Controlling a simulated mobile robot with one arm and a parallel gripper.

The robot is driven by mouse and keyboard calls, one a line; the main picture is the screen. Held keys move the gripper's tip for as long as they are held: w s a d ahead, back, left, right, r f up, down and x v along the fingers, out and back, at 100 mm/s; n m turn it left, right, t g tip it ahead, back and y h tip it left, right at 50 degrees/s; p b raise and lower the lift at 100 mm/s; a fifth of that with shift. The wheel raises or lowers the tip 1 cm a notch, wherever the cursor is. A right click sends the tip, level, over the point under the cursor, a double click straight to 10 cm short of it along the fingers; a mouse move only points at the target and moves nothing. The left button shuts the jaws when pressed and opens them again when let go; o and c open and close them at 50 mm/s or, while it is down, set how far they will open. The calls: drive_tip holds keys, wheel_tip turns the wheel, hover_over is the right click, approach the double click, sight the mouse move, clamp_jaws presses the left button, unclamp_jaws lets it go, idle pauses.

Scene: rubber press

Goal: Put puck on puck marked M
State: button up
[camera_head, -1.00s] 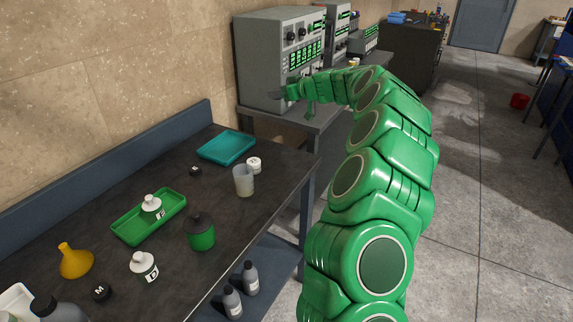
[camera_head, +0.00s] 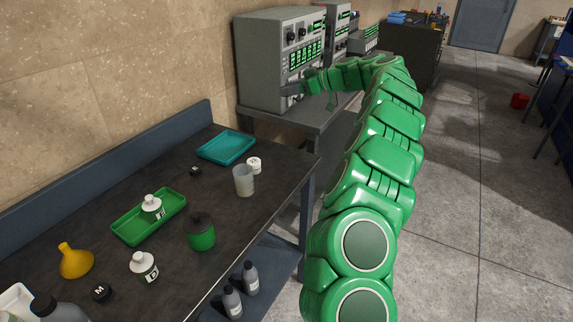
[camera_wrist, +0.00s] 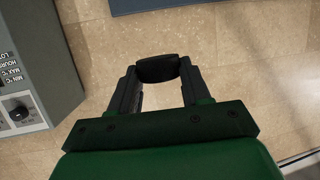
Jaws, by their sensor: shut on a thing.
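The black puck (camera_wrist: 158,69) is between the two fingertips of my gripper (camera_wrist: 157,75) in the wrist view. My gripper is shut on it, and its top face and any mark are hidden. In the head view my gripper (camera_head: 291,91) is in front of the grey machine at the far side, and the held puck cannot be made out there. The puck marked M (camera_head: 101,292) is black with a white letter. It lies on the dark bench at the lower left, far from my gripper.
A grey machine (camera_head: 265,62) stands behind.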

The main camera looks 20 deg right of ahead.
sight(290, 164)
wheel_tip(290, 164, down, 28)
drive_tip(key=shift+r, duration=0.2)
idle(0.8)
drive_tip(key=shift+f, duration=0.2)
drive_tip(key=o, duration=1)
drive_tip(key=shift+o, duration=0.2)
drive_tip(key=shift+v, duration=3.9)
